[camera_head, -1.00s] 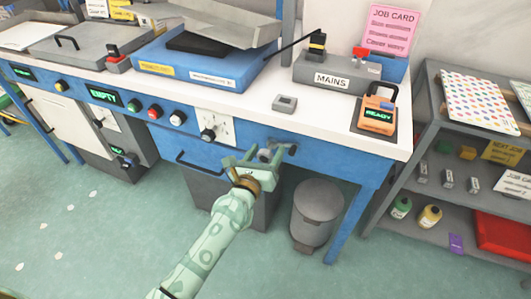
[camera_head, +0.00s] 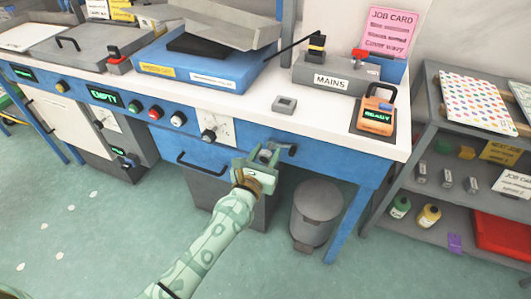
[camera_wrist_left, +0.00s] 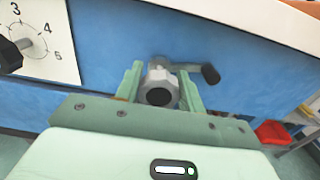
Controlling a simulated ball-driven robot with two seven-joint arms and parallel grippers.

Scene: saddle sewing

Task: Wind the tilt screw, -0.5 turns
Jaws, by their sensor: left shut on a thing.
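The tilt screw is on the blue front of the bench, in the middle of the head view, with a grey hub (camera_head: 265,154) and a short crank ending in a dark knob (camera_head: 292,149). In the left wrist view the hub (camera_wrist_left: 159,86) faces me and the crank's dark knob (camera_wrist_left: 210,73) points right. My pale green left gripper (camera_head: 262,158) is shut on the hub, one finger on each side; its fingers also show in the left wrist view (camera_wrist_left: 160,92). My right gripper is not in view.
A numbered dial (camera_head: 212,131) with a black knob is left of the screw, above a dark handle (camera_head: 200,165). A grey bin (camera_head: 317,210) stands under the bench at right. The orange READY device (camera_head: 377,112) sits on the bench top.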

